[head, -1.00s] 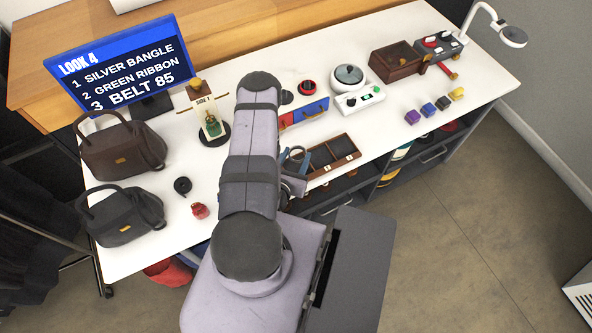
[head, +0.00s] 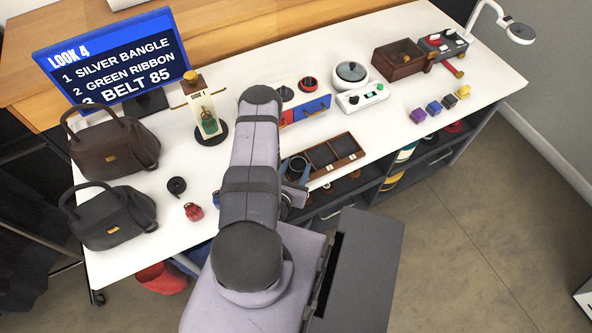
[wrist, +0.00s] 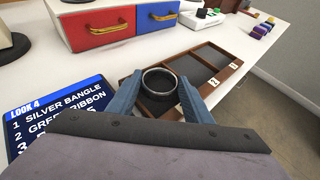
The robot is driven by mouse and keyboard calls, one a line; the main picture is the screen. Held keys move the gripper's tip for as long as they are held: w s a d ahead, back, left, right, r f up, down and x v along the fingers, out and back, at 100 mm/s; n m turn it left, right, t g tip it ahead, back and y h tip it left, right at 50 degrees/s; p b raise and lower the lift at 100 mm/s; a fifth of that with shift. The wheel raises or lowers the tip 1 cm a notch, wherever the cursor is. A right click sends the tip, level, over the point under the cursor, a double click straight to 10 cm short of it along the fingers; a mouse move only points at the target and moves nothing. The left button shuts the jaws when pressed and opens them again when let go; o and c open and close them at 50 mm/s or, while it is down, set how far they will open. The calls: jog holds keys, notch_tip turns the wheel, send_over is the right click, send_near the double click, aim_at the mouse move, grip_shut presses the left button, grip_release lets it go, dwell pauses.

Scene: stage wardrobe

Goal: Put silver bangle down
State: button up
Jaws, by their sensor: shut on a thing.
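The silver bangle (wrist: 160,84) is a dark ring with a bright silver rim. In the wrist view it sits between the two blue fingers of my gripper (wrist: 160,92), which is shut on it. The bangle also shows small in the head view (head: 298,164), partly hidden by my arm. It is over the near-left compartment of the wooden tray (wrist: 222,77). This tray has dark-lined compartments with white number tags, and also shows in the head view (head: 345,163). I cannot tell whether the bangle touches the tray floor.
A box with red and blue drawers (wrist: 125,25) stands behind the tray. A round dial device (head: 351,74) and a brown box (head: 400,60) stand further right. Two handbags (head: 112,148) and a screen (head: 110,62) are at the left. A dark coil (head: 176,186) lies nearby.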

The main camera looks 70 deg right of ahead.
jog(key=shift+f, duration=0.1)
jog(key=o, duration=0.7)
jog(key=shift+o, duration=0.2)
jog(key=shift+r, duration=0.2)
jog(key=p+v, duration=0.3)
jog(key=v, duration=0.5)
jog(key=shift+a+r+p, duration=0.1)
jog(key=shift+a+p, duration=0.25)
jog(key=shift+a, duration=0.05)
jog(key=shift+w+a+r+p, duration=0.1)
jog(key=shift+a+p, duration=0.1)
jog(key=shift+a, duration=0.2)
jog(key=shift+w+a+r+p, duration=0.1)
jog(key=shift+a+p, duration=0.05)
jog(key=shift+a, duration=0.25)
jog(key=shift+s+a+r+p, duration=0.2)
jog(key=shift+a+r+p, duration=0.1)
jog(key=shift+a, duration=0.3)
